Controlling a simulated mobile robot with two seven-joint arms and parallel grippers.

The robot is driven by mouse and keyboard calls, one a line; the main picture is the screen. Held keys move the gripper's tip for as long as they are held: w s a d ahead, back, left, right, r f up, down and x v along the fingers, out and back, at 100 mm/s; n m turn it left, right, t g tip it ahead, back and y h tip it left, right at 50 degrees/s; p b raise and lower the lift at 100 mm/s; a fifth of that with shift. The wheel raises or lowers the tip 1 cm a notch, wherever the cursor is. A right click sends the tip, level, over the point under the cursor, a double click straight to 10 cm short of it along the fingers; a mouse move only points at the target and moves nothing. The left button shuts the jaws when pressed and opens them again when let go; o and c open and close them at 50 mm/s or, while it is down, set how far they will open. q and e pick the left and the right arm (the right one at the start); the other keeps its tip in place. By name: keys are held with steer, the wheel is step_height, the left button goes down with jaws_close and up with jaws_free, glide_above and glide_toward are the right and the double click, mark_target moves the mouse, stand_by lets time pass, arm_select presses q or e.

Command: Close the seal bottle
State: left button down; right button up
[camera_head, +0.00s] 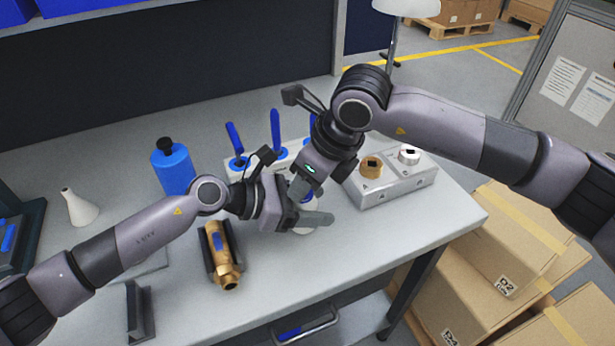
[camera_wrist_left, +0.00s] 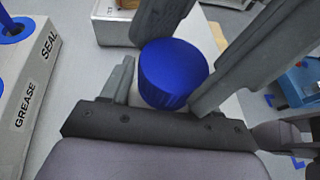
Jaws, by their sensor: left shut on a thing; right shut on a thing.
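The seal bottle (camera_head: 311,230) is a white bottle with a blue cap (camera_wrist_left: 173,74), standing at the middle of the bench and mostly hidden by my grippers. My left gripper (camera_head: 302,215) reaches in from the left and is shut on the bottle body, low down. My right gripper (camera_head: 300,190) comes down from above right and is shut on the blue cap, with grey fingers close around it in the left wrist view. The cap sits over the bottle top. Whether it is fully seated is hidden.
A white holder (camera_wrist_left: 25,90) labelled GREASE and SEAL stands behind, with blue-topped applicators. A metal fixture block (camera_head: 398,187) is to the right, a blue bottle (camera_head: 173,168) to the left. A brass housing (camera_head: 227,268) lies in front. A white flask (camera_head: 78,207) stands far left.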

steer(key=o, duration=1)
steer(key=shift+r, duration=0.15)
steer(key=shift+r, duration=2.15)
steer(key=shift+c, duration=0.4)
